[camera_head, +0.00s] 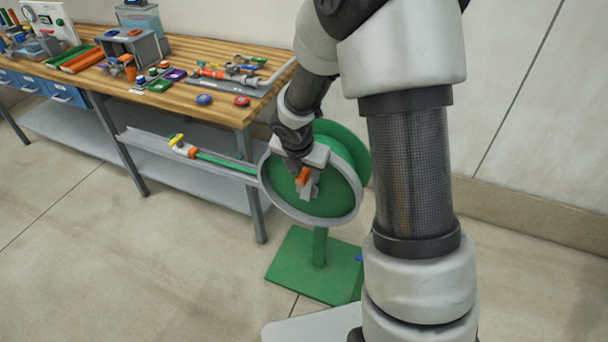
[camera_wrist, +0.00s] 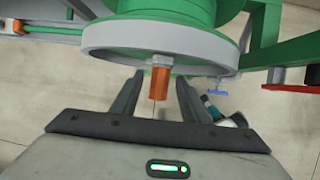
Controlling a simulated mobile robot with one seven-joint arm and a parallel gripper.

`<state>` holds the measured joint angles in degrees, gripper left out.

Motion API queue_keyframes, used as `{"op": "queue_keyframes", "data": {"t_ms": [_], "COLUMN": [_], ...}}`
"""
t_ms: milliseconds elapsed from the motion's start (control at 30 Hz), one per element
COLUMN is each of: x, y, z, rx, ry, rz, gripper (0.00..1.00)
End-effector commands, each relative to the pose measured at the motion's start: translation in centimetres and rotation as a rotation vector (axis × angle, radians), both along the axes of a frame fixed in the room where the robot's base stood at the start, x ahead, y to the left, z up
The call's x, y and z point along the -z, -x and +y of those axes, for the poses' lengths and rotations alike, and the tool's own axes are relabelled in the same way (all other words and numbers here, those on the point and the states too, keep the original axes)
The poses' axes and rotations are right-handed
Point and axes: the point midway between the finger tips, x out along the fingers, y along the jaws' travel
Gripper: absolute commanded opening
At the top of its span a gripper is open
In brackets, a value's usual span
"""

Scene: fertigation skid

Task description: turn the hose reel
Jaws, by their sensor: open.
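The hose reel (camera_head: 345,150) is a green drum with a grey rim on a green stand, at the right end of the workbench. In the wrist view its grey rim (camera_wrist: 110,38) crosses the upper part of the picture. An orange handle (camera_wrist: 161,83) sticks out from the rim toward me; it also shows in the head view (camera_head: 303,176). My gripper (camera_wrist: 155,95) is open, with one finger on each side of the handle and visible gaps to both. In the head view my gripper (camera_head: 308,188) is in front of the reel's face and hides part of it.
The wooden workbench (camera_head: 190,100) holds many small parts and tools. A rail with a green hose (camera_head: 225,163) runs from the bench's side to the reel. The reel's green base plate (camera_head: 300,268) stands on the floor.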

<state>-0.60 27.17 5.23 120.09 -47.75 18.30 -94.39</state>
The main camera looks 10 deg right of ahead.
Motion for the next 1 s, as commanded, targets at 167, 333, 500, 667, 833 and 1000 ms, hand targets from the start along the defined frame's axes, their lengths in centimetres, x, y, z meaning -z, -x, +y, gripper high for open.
{"op": "queue_keyframes", "data": {"t_ms": [167, 333, 500, 667, 833, 1000], "x": [0.36, 0.33, 0.32, 0.32, 0.26, 0.10], "y": [-0.20, -0.19, -0.18, -0.17, -0.21, -0.44], "z": [-0.07, -0.08, -0.09, -0.09, -0.03, 0.34], "rx": [0.000, 0.000, 0.000, 0.000, 0.000, -0.001], "ry": [0.000, 0.000, 0.001, 0.001, 0.005, 0.036], "rz": [-0.001, -0.001, -0.001, -0.001, 0.002, 0.026], "gripper": [0.41, 0.41, 0.13, 0.00, 0.00, 0.00]}}
